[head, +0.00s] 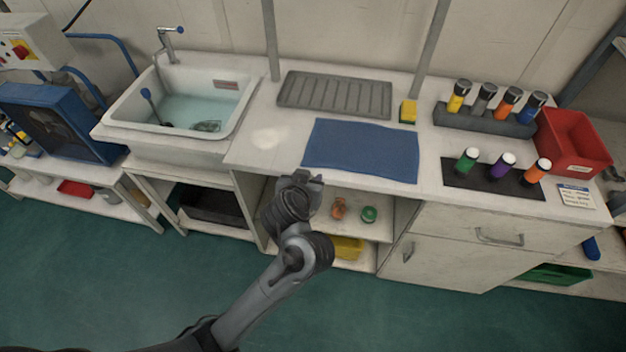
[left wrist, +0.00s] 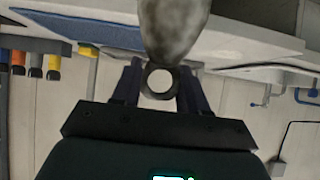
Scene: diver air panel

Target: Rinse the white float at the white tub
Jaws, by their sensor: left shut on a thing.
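The white tub (head: 190,143), a basin of clear water, is set in the counter at the left of the head view. My left gripper (head: 302,178) is in front of the counter's front edge, below the blue mat and to the right of the tub, apart from both. In the left wrist view the left gripper (left wrist: 160,88) is shut on the ring end of a pale, grey-mottled float (left wrist: 172,28). The float's far end is cut off by the picture edge. In the head view the gripper hides the float. My right gripper is not in view.
A blue mat (head: 361,150), a grey drain rack (head: 335,94) and a yellow sponge (head: 408,111) are on the counter. A metal tap (head: 167,44) stands behind the tub. Bottles and a red bin (head: 572,143) stand at the right. The counter between tub and mat is clear.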

